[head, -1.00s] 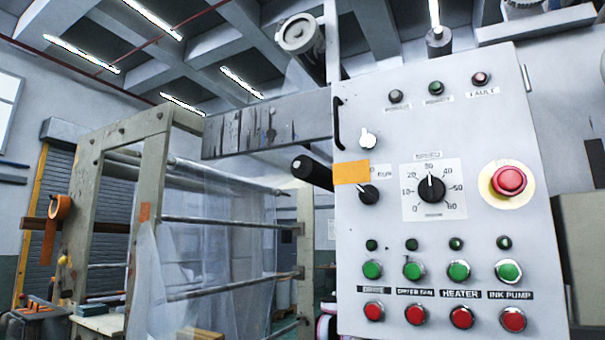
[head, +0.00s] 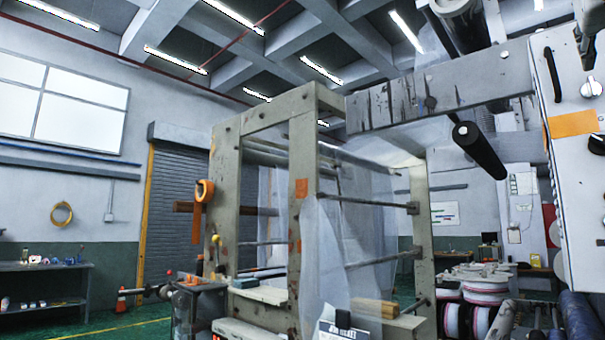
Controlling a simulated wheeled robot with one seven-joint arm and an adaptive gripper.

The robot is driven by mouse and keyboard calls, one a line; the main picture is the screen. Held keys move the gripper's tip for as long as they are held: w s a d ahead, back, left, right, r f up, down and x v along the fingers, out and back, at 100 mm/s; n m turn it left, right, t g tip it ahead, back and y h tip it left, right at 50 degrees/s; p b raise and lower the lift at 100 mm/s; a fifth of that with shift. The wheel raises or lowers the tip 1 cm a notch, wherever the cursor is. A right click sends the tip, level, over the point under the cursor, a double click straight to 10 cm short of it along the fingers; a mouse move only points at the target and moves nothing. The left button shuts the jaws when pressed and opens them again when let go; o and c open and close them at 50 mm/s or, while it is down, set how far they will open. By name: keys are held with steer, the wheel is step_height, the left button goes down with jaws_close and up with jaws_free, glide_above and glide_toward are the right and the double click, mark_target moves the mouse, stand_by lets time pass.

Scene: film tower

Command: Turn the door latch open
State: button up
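The control cabinet (head: 573,180) is cut off by the right edge of the head view. A small white latch knob (head: 591,88) sits on its face near the top. A black bar handle (head: 552,75) runs along the cabinet's left edge. A dark grey mechanical part, which looks like the end of my gripper (head: 587,38), hangs in the top right corner, just above the white knob in the picture. Most of it is outside the frame. I cannot tell whether its fingers are open or touch anything.
A beige frame (head: 301,180) with rollers and hanging clear film stands in the middle. Film reels (head: 485,285) stand at lower right. Green floor is open at left.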

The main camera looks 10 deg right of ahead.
mark_target(592, 83)
steer(key=p+x, duration=0.3)
steer(key=x, duration=1)
steer(key=shift+w+d+r, duration=0.15)
steer(key=shift+w+d, duration=0.05)
steer(key=shift+d, duration=0.1)
jaws_close()
